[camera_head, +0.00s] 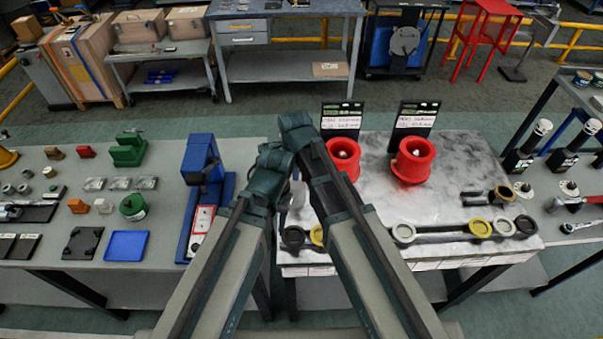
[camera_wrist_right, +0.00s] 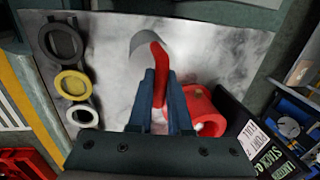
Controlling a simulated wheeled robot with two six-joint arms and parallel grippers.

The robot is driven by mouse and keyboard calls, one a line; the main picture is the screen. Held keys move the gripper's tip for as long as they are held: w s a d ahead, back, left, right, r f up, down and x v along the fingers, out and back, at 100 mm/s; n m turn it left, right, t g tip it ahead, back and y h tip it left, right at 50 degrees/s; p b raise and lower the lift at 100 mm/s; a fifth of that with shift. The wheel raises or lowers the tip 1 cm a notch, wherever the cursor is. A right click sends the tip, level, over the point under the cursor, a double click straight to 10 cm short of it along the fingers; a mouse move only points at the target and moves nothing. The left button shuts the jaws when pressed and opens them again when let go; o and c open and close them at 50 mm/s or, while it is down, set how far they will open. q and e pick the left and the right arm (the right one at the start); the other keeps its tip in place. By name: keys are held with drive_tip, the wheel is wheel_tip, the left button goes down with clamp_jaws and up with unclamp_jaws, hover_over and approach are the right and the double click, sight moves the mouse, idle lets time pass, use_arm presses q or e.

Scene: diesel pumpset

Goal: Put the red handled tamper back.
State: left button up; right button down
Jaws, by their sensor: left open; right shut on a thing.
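The red handled tamper (camera_wrist_right: 158,62) is between the fingers of my right gripper (camera_wrist_right: 162,85), which is shut on its red handle. Its grey round head (camera_wrist_right: 151,36) points away from the wrist, over the pale marbled bench top (camera_head: 380,200). Whether the head touches the bench top cannot be told. In the head view my right arm hides most of the tamper. My left gripper (camera_head: 272,160) is open and lower in the head view, near the bench's left edge; its fingers are hard to make out.
Two red cups (camera_head: 342,158) (camera_head: 412,160) stand on the bench with black signs behind them. One cup is close beside my right gripper in the wrist view (camera_wrist_right: 205,110). Black, yellow and grey rings (camera_wrist_right: 72,83) line the front edge. A blue press (camera_head: 200,165) stands left.

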sight(295, 187)
drive_tip(key=shift+s+a+r, duration=0.15)
drive_tip(key=shift+a, duration=0.15)
drive_tip(key=c, duration=1.3)
unclamp_jaws()
drive_tip(key=shift+d+f, duration=0.1)
drive_tip(key=shift+f, duration=0.15)
drive_tip(key=o, duration=0.5)
drive_tip(key=shift+c, duration=0.2)
drive_tip(key=shift+r, duration=0.1)
wheel_tip(295, 187, up, 12)
drive_tip(key=s+p, duration=0.2)
drive_tip(key=p, duration=1)
